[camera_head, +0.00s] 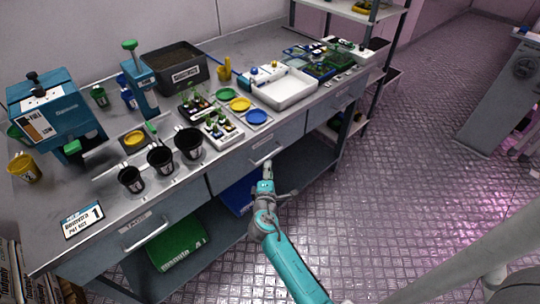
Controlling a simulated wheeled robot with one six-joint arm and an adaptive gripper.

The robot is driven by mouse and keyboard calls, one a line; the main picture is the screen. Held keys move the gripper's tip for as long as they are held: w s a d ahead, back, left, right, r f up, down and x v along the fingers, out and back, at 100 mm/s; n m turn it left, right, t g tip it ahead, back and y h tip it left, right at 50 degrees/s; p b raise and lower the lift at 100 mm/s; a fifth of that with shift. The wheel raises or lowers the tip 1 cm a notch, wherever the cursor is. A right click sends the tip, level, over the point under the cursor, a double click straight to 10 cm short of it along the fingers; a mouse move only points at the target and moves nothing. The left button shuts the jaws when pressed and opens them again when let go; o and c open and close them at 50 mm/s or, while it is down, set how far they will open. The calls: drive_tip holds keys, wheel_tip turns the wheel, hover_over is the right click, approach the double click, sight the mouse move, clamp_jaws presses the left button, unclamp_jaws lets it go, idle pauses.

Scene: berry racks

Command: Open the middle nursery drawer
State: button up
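The workbench has a row of grey drawers under its top. The middle drawer (232,174) is flush with the bench front and looks shut. Its pale bar handle (262,158) runs along the front. My gripper (267,166) is at the right part of this handle, reaching up from below and in front. It hides a little of the drawer front. I cannot tell whether the fingers touch or surround the handle, or whether they are open. The left drawer's handle (146,237) and the right drawer (338,98) also show.
The benchtop (215,181) holds black pots (189,143), seedling trays, a white tray (283,92) and a blue machine (52,108). A green bag (177,245) lies on the lower shelf. The metal floor to the right is open. A rack stands at the back.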

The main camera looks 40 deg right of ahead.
sight(270, 155)
drive_tip(key=x, duration=0.9)
drive_tip(key=shift+f, duration=0.1)
clamp_jaws()
